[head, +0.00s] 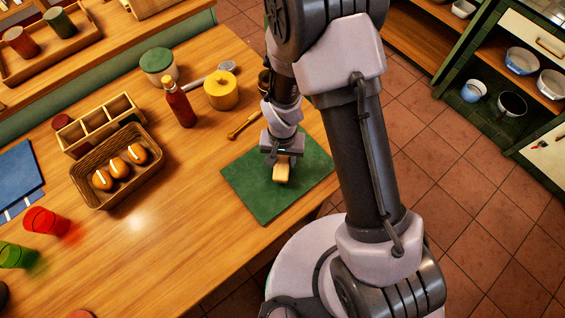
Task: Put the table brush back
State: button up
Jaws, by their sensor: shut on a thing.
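My gripper (282,160) is over the green mat (250,187) at the right part of the wooden table. It points down and is shut on a small light wooden block-like thing (281,173), which looks like the table brush. Its lower end is at or just above the mat; I cannot tell if it touches. The gripper hides its upper part. No bristles can be made out.
A wicker basket (88,194) of rolls, a wooden divided box (88,147), a red bottle (178,105), a yellow pot (221,97) and a wooden-handled tool (243,126) stand or lie left of and behind the mat. Red (40,222) and green (14,255) glasses are at far left. The table's front middle is clear.

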jog(key=shift+f, duration=0.95)
jog(key=shift+r, duration=0.2)
jog(key=shift+f, duration=0.1)
jog(key=o, duration=1.3)
